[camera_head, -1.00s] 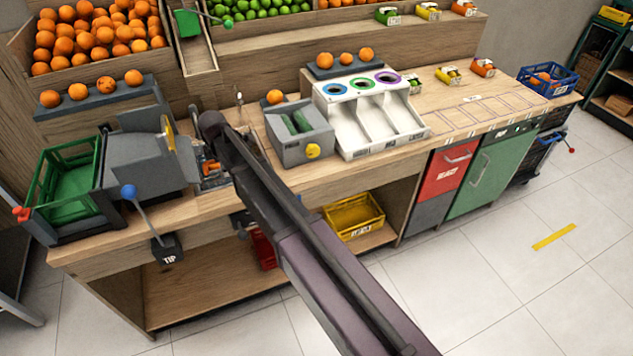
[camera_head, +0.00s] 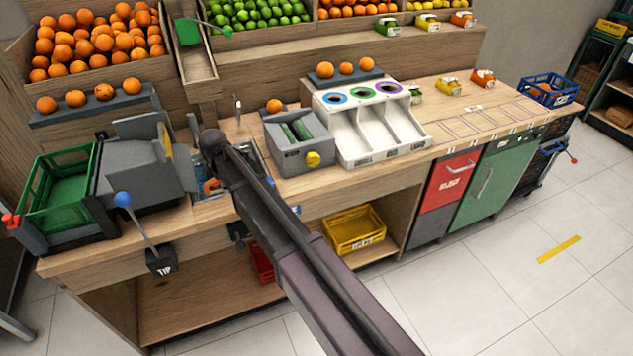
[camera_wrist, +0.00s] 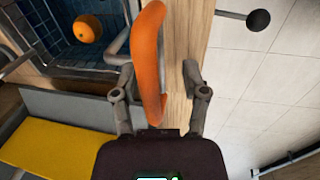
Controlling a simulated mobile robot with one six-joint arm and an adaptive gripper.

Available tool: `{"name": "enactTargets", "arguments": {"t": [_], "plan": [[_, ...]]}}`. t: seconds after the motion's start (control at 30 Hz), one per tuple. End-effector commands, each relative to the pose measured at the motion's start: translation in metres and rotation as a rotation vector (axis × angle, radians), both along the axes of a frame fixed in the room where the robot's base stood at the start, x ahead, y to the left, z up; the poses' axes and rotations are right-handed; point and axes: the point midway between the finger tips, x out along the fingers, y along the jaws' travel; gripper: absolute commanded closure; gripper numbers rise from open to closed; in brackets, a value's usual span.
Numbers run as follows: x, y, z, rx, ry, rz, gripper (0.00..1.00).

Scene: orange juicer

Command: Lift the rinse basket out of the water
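In the wrist view my gripper (camera_wrist: 156,76) is open, with a grey finger on each side of an orange handle (camera_wrist: 150,55). Clear space shows between the handle and the right finger; I cannot tell whether the left finger touches it. At upper left, an orange (camera_wrist: 88,28) lies in a dark wire rinse basket (camera_wrist: 68,40) within the blue basin. A grey bar beside the left finger seems to join the basket and handle. In the head view, my arm covers most of the basin, and an orange spot (camera_head: 210,187) shows beside it. My gripper's fingers are hidden there.
Left of the basin stand a grey machine (camera_head: 145,175) with a green crate (camera_head: 62,190) and a blue-knobbed lever (camera_head: 123,199). The floor in front is clear.

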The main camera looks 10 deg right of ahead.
Motion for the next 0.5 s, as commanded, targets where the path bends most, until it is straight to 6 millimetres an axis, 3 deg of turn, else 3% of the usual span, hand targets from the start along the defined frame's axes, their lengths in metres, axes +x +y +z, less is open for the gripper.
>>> {"name": "enactTargets", "arguments": {"t": [0.5], "plan": [[-0.008, -0.002, 0.046, 0.001, -0.002, 0.0, 0.43]]}}
